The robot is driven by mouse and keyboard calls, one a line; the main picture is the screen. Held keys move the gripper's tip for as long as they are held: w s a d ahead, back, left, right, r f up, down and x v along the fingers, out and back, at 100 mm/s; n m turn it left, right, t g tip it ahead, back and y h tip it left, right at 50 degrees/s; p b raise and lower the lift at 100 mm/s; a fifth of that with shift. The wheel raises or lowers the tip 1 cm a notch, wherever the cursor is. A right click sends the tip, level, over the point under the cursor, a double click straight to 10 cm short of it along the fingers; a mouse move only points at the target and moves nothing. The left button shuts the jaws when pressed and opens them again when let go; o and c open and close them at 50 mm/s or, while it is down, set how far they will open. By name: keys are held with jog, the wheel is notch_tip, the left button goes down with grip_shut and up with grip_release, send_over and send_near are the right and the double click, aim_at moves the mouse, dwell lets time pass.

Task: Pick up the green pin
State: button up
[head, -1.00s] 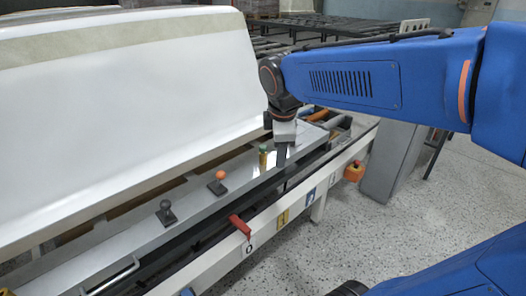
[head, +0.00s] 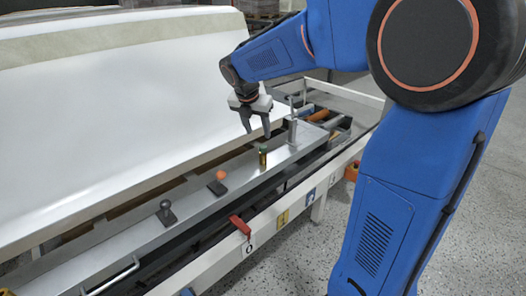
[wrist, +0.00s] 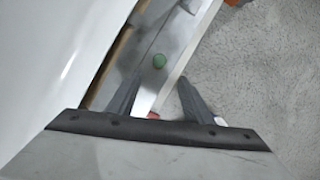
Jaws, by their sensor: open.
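The green pin (head: 263,157), a short upright post with a green top and a brass-coloured body, stands on a long grey metal rail. My gripper (head: 257,134) is open and empty, just above and behind the pin in the head view. In the wrist view both fingers of my gripper (wrist: 158,98) are spread apart, and neither touches the pin.
An orange-topped pin (head: 219,181) and a dark knob (head: 166,212) stand along the rail (head: 205,203). A metal post (head: 292,122) rises on the far side. A large white tub shell (head: 120,110) slopes up behind. A red lever (head: 240,226) sits on the front beam.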

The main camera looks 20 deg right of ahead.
aim_at(262, 147)
jog(key=x, duration=1.3)
jog(key=shift+w+f, duration=0.2)
jog(key=shift+f, duration=0.1)
jog(key=c, duration=1.1)
